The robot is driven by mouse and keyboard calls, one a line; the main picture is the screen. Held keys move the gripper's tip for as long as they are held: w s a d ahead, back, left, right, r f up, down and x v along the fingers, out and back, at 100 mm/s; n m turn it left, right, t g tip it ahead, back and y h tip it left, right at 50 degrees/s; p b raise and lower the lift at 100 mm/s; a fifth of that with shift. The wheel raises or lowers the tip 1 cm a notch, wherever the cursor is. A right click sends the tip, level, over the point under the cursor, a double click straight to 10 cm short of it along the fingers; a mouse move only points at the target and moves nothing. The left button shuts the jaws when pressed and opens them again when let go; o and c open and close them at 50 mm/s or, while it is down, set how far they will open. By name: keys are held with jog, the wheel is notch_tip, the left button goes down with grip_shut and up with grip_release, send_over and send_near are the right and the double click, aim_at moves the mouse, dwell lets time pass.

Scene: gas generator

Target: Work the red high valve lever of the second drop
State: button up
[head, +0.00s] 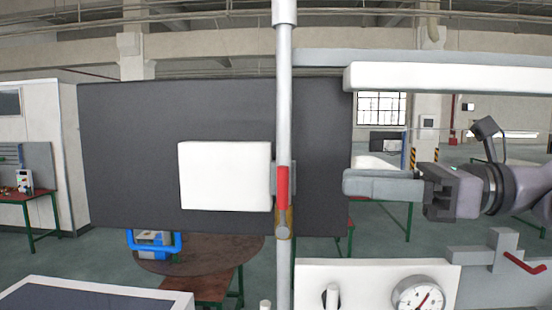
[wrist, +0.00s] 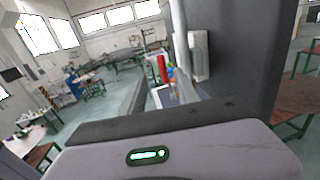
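The red valve lever (head: 282,187) stands upright along a grey vertical pipe (head: 285,90) in the head view, above a brass-coloured valve body (head: 285,222). My gripper (head: 348,183) is to the right of the lever, level with it and apart from it, its grey fingers pointing left. The fingers overlap in this view, so their opening does not show. In the wrist view the red lever (wrist: 162,68) is beside the pipe (wrist: 180,35), beyond the gripper housing (wrist: 150,155).
A white box (head: 225,176) on a dark panel (head: 130,150) is left of the pipe. A white horizontal bar (head: 450,77) runs above my gripper. A gauge (head: 420,294) on a white panel and a second red lever (head: 525,262) are below.

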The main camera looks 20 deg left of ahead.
aim_at(283, 200)
jog(key=a+p, duration=0.3)
jog(key=a, duration=1.1)
jog(key=shift+a+f, duration=0.15)
jog(key=shift+a, duration=0.2)
jog(key=shift+s+d, duration=0.1)
jog(key=shift+s, duration=0.05)
jog(key=shift+c, duration=0.9)
grip_shut()
